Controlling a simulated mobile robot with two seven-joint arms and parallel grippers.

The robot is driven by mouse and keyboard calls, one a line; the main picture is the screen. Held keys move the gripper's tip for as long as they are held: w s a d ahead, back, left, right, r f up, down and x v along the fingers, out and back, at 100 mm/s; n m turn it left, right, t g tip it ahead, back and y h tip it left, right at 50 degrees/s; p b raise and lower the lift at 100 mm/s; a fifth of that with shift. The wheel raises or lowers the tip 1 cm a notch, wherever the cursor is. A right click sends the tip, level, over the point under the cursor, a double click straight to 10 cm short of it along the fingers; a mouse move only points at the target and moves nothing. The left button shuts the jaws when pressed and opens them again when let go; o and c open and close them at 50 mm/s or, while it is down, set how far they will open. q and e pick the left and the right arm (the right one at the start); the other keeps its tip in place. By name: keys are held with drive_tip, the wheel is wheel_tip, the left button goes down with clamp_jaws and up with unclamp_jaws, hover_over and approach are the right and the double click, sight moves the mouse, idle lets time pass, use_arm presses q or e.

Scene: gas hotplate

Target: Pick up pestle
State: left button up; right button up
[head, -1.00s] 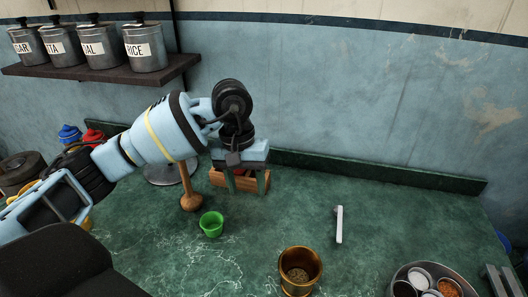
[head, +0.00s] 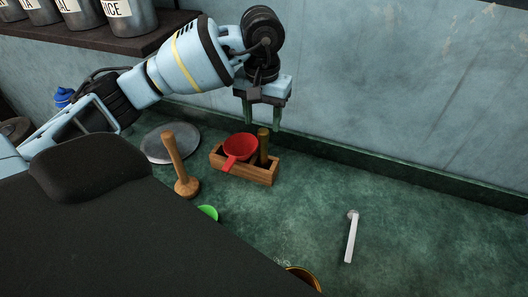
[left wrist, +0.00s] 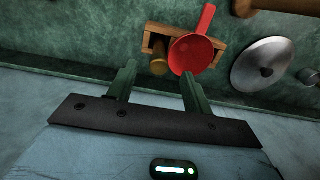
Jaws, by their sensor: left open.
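A brass-brown rod that looks like the pestle (head: 263,146) stands upright in a small wooden box (head: 262,175), beside a red handled cup (head: 240,147). My left gripper (head: 262,124) is open and empty, with its fingers pointing down above and behind the box. In the left wrist view, the pestle (left wrist: 159,62) shows between the two open fingers (left wrist: 158,72), apart from them, with the red cup (left wrist: 191,52) by the right finger. The pestle's lower end is hidden in the box. My right gripper is not in view.
A wooden tool with a round foot (head: 186,186) stands left of the box, near a grey metal disc (head: 158,156). A green cup (head: 209,212) and a brass bowl (head: 303,279) are partly hidden by my body. A white-handled tool (head: 351,238) lies right. The wall is close behind.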

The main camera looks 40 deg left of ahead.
sight(264, 130)
use_arm(q)
drive_tip(key=shift+w+f, duration=0.1)
drive_tip(key=shift+f, duration=1.35)
drive_tip(key=f+p, duration=0.1)
drive_tip(key=f, duration=0.2)
drive_tip(key=shift+w+a+f, duration=0.1)
drive_tip(key=shift+w+f, duration=0.1)
drive_tip(key=shift+f, duration=0.35)
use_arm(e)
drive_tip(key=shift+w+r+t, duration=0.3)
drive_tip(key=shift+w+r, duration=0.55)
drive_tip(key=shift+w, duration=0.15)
use_arm(q)
clamp_jaws()
drive_tip(key=shift+r, duration=0.1)
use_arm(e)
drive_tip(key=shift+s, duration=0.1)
